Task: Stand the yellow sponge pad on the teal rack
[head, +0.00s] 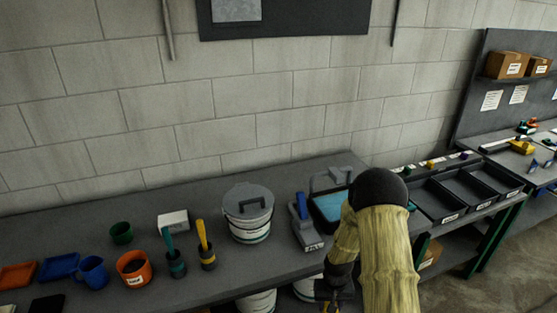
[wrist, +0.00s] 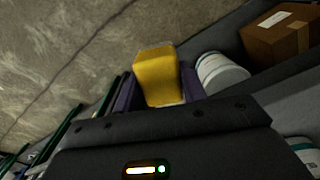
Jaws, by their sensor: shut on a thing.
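The yellow sponge pad (wrist: 156,76) is a thick block held between the two purple fingers of my gripper (wrist: 159,88) in the wrist view. Its far end sticks out past the fingertips. In the head view my gripper (head: 336,290) is low at the front edge of the bench, dark and partly hidden by my arm; the sponge cannot be made out clearly there. A teal, flat-topped thing in a grey frame (head: 328,205) sits on the bench behind my arm and is partly covered by it. I cannot tell for sure whether it is the teal rack.
A lidded white bucket (head: 249,212) and a grey holder with a blue handle (head: 303,224) stand on the bench. Cups, brushes and trays crowd its left; grey bins (head: 452,199) are at right. The wrist view shows a white tub (wrist: 222,74) and cardboard box (wrist: 281,36) nearby.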

